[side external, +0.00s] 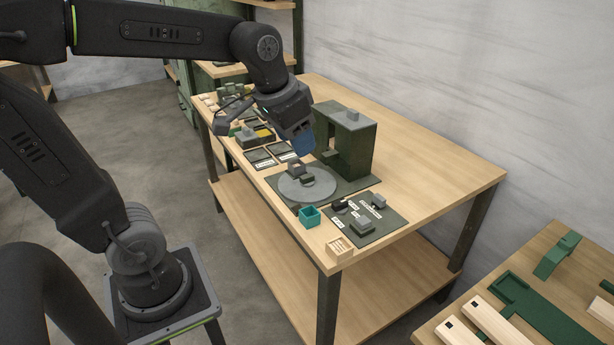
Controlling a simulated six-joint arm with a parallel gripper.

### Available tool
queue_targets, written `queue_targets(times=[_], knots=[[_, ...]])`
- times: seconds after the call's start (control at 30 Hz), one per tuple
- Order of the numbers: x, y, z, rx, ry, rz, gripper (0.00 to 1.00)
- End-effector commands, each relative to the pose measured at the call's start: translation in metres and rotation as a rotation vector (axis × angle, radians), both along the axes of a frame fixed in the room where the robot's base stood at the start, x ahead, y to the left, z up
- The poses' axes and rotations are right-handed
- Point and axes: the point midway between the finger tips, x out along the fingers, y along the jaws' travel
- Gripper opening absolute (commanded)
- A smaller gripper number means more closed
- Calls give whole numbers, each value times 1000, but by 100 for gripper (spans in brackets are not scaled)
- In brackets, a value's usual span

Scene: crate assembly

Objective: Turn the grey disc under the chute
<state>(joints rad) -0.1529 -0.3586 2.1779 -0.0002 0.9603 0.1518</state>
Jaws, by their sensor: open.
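The grey disc (318,190) lies flat on a dark green base plate (348,187) near the front of the wooden table. Small grey-brown blocks (296,171) sit on top of the disc. The green chute (358,148) stands upright just behind the disc, with a small grey block on its top. My gripper (303,146) is above the disc's far left side, beside the chute. It is open and apart from the disc, and nothing shows between its blue-tipped fingers. The fingers overlap in this view, and part of the chute's left side is hidden behind the gripper.
A teal open box (310,216) and a slatted wooden crate (340,248) stand at the table's front edge. A dark plate (382,226) with grey blocks lies right of them. Several trays and parts fill the table's far left. The table's right side (440,165) is clear.

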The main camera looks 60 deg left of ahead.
Motion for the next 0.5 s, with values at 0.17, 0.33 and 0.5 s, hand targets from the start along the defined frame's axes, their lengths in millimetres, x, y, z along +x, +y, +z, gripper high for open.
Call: queue_targets(times=[0.17, 0.33, 0.5], knots=[[66, 50, -11, 12, 99, 11, 49], [117, 107, -38, 8, 186, 13, 49], [155, 170, -83, -11, 266, 11, 49]])
